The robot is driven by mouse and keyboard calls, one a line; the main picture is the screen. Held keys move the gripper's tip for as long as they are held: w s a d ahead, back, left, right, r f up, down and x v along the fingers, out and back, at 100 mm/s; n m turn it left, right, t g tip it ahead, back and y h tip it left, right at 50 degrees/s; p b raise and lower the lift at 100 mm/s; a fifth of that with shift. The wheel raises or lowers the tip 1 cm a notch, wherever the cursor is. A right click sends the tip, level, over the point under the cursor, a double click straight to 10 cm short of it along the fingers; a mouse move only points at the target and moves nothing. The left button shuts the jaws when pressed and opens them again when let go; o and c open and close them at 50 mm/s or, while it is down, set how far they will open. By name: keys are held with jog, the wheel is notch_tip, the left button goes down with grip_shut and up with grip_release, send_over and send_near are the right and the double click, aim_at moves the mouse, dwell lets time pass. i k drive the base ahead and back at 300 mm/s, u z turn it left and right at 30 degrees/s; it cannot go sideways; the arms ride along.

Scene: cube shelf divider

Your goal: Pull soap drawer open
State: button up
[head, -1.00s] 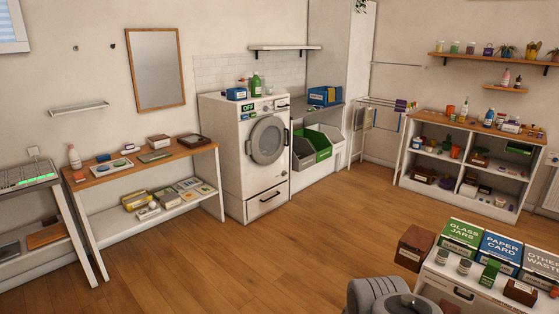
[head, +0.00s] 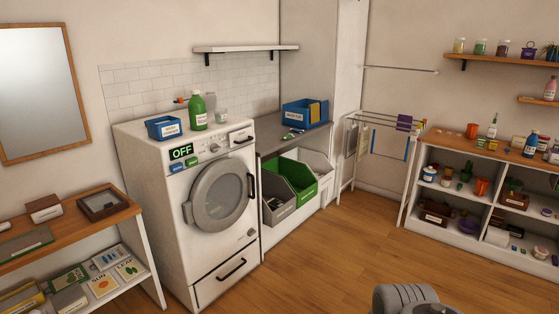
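The white washing machine (head: 150,190) stands against the tiled wall at the left of the middle. The soap drawer (head: 239,136) is a small pale front with a dark handle at the upper right of its face, and it looks shut. The round door (head: 219,204) below is shut. A wider bottom drawer (head: 225,281) with a black handle is also shut. A display on the panel reads OFF. My gripper is not in view; only a grey part of my own arm shows at the bottom edge.
A blue box (head: 167,129) and a green bottle (head: 196,112) stand on the washer's top. A wooden-topped table (head: 60,231) is at its left. Sorting bins (head: 299,182) under a grey counter (head: 296,137) are at its right. The wooden floor (head: 330,270) in front is clear.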

aim_at(236, 138)
jog(key=u, duration=0.6)
jog(key=i, duration=2.25)
jog(key=u, duration=0.95)
jog(key=i, duration=0.9)
jog(key=u, duration=0.05)
